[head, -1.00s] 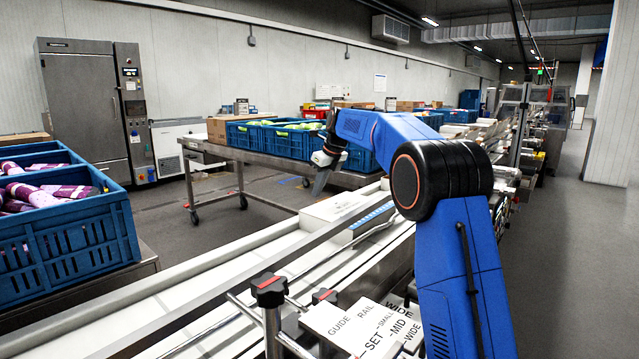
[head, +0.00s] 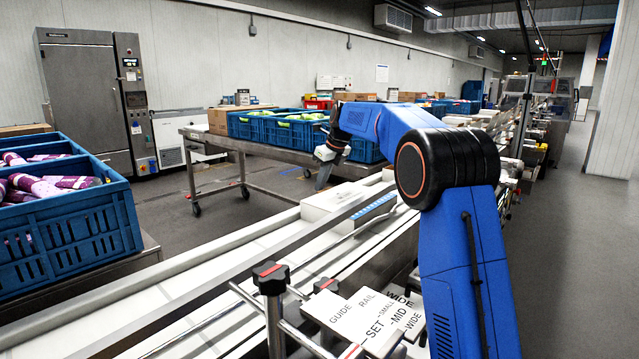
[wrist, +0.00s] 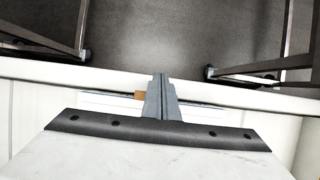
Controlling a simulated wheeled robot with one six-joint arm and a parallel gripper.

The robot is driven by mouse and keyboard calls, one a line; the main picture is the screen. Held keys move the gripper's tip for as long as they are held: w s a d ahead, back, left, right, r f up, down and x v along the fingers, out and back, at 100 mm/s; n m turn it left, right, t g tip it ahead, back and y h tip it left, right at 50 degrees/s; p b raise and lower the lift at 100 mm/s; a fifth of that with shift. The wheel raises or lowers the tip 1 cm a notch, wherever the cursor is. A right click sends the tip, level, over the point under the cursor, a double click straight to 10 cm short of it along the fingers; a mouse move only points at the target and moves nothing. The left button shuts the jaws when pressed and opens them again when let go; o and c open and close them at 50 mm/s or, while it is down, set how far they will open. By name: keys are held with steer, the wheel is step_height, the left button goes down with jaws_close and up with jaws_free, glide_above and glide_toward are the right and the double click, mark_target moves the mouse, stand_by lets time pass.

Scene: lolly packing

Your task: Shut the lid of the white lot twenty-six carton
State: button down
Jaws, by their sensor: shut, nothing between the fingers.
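The white carton (head: 325,200) sits on the white conveyor beyond the guide rail in the head view, with a blue strip along its right side. I cannot tell how its lid stands, and I cannot read its lot number. My gripper (head: 321,184) points down by the far edge of the carton. In the wrist view my gripper (wrist: 160,78) has its fingers together and holds nothing. A pale strip with a small orange-brown patch lies behind the fingers there. I cannot tell whether the fingers touch the carton.
A blue crate (head: 70,238) of purple-wrapped packs stands at the left. A metal table (head: 225,143) with blue crates is behind the conveyor (head: 200,262). A guide rail sign (head: 350,317) and a black clamp knob (head: 270,277) are in front. Floor shows between conveyor and table.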

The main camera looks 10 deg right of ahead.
steer(key=shift+s+d+f, duration=0.15)
steer(key=shift+s+d, duration=0.05)
steer(key=shift+s, duration=0.1)
